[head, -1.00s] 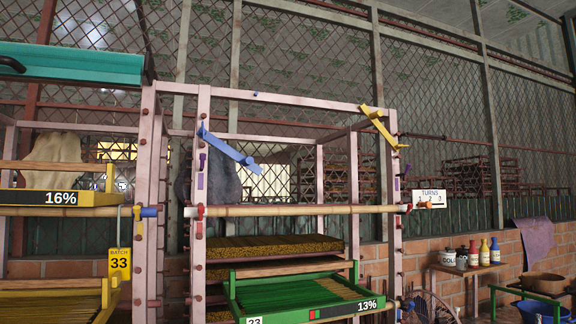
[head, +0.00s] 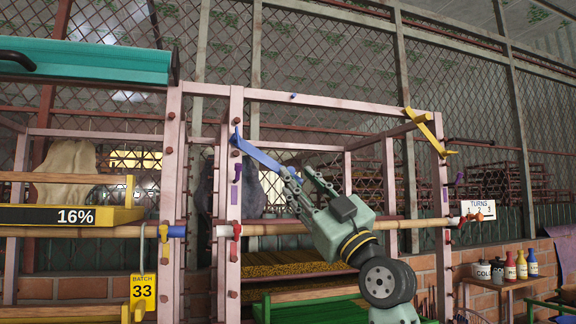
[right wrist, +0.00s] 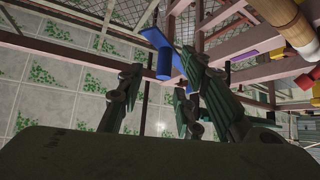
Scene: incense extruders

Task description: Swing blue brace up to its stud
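The blue brace (head: 258,155) is fixed near the top of the rack's left front post and slopes down to the right. Its lower end is partly hidden by my right gripper (head: 301,186). In the right wrist view, the blue brace's cylindrical grip (right wrist: 164,62) shows between and beyond the spread fingers of my right gripper (right wrist: 160,92). Gaps show at its sides, and contact cannot be told. My left gripper is not in view.
A yellow brace (head: 426,128) hangs at the rack's right front corner. A bamboo pole (head: 275,229) crosses the rack below my gripper. A green tray (head: 310,308) lies lower down. A teal box (head: 85,62) is upper left. Bottles (head: 521,264) stand on a table at right.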

